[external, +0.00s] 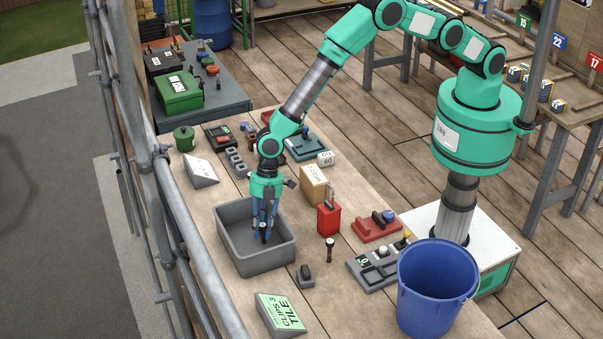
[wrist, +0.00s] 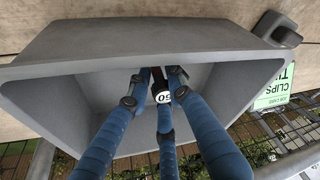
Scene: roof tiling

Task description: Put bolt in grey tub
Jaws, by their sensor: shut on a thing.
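The grey tub (external: 228,256) stands on the wooden table, and it fills much of the wrist view (wrist: 170,45). My gripper (external: 264,226) points down over the tub's opening, its fingertips at or below rim level. Its blue fingers (wrist: 155,90) are shut on a dark bolt (external: 264,236). In the wrist view the bolt (wrist: 162,97) shows a white end marked "60", inside the tub's outline. The fingers hide part of it. I cannot tell whether it touches the tub floor. A similar dark bolt (external: 329,249) stands on the table right of the tub.
A blue bucket (external: 433,295) is front right.

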